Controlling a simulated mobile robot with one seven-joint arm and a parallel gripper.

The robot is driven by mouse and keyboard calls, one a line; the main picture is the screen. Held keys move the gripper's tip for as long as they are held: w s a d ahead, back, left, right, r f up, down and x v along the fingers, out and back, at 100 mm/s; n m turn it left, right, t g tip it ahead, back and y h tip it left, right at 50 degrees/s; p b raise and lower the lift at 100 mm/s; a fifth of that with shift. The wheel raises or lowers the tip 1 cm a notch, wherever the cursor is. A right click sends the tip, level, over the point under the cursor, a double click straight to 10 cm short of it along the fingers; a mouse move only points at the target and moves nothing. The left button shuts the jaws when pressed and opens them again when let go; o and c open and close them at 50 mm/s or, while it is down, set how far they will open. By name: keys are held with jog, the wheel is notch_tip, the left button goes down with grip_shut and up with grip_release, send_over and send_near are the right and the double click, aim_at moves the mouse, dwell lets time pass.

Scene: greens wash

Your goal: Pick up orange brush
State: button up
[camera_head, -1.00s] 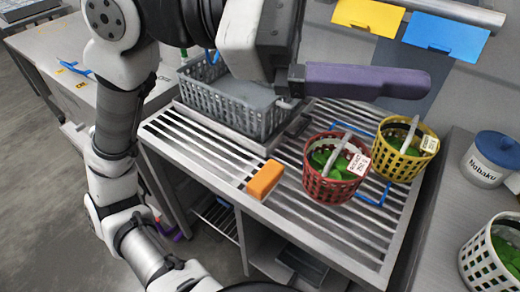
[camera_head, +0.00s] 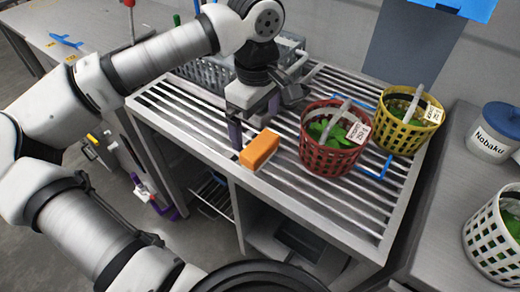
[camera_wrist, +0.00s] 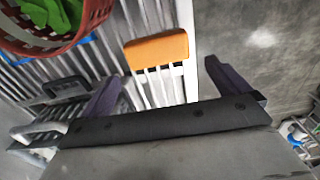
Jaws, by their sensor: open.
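The orange brush (camera_head: 260,149) lies on the slatted metal rack near its front edge, just left of the red basket. In the wrist view the brush (camera_wrist: 157,48) shows at the upper middle, with pale stripes below it that I cannot tell as bristles or slats. My gripper (camera_head: 253,121) points down over the rack, close behind and left of the brush. In the wrist view my gripper (camera_wrist: 165,88) has its two purple fingers spread wide and nothing between the tips. The brush lies beyond the fingertips, roughly centred in the gap.
The red basket (camera_head: 326,158) with greens stands right of the brush, and a yellow basket (camera_head: 401,137) stands behind it. A grey crate (camera_head: 207,73) is at the rack's back left. A white basket (camera_head: 496,248) and a Nobaku tub (camera_head: 487,146) stand on the right counter.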

aim_at(260, 144)
jog(key=f, duration=0.5)
jog(key=f+p, duration=0.1)
jog(key=f, duration=0.1)
jog(key=shift+d+f, duration=0.35)
jog(key=shift+d, duration=0.05)
jog(key=c, duration=0.8)
jog(key=shift+r, duration=0.1)
notch_tip(260, 144, up, 20)
jog(key=shift+f, duration=0.1)
